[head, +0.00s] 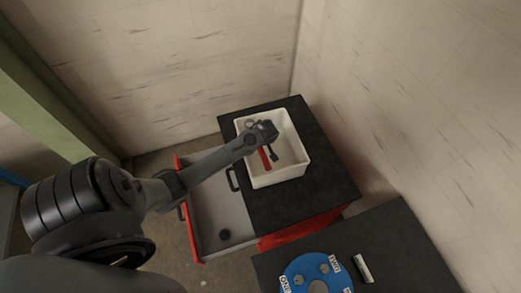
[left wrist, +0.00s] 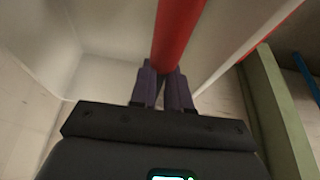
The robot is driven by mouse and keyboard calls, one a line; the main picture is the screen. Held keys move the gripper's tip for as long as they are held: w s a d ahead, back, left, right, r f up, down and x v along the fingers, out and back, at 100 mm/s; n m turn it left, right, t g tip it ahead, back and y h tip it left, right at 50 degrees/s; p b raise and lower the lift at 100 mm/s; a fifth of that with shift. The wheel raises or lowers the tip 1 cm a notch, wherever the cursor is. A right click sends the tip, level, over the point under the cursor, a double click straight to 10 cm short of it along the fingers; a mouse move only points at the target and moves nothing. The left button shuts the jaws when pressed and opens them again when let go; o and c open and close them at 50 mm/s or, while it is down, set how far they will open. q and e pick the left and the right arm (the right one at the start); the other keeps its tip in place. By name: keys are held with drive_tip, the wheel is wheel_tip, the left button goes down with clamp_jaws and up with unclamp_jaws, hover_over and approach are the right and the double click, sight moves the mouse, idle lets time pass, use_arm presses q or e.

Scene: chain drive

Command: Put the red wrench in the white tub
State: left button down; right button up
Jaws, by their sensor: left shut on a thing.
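The red wrench (head: 265,159) shows as a red bar over the inside of the white tub (head: 279,178). My left gripper (head: 272,154) is above and within the tub's outline in the head view, and it partly covers the wrench. In the left wrist view, the purple fingers of my left gripper (left wrist: 165,80) are shut on the red wrench handle (left wrist: 178,30), with pale tub walls around it. I cannot tell whether the wrench touches the tub floor. My right gripper is not in view.
The tub stands on a black-topped red cabinet (head: 321,190). Its open drawer (head: 212,213) holds a small dark round thing (head: 225,234). A second black table (head: 400,250) at the lower right carries a blue disc (head: 317,272) and a small white-topped block (head: 363,268). Walls stand close behind.

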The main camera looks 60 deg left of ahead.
use_arm(q)
drive_tip(key=shift+a+f, duration=0.1)
drive_tip(key=shift+f, duration=2.5)
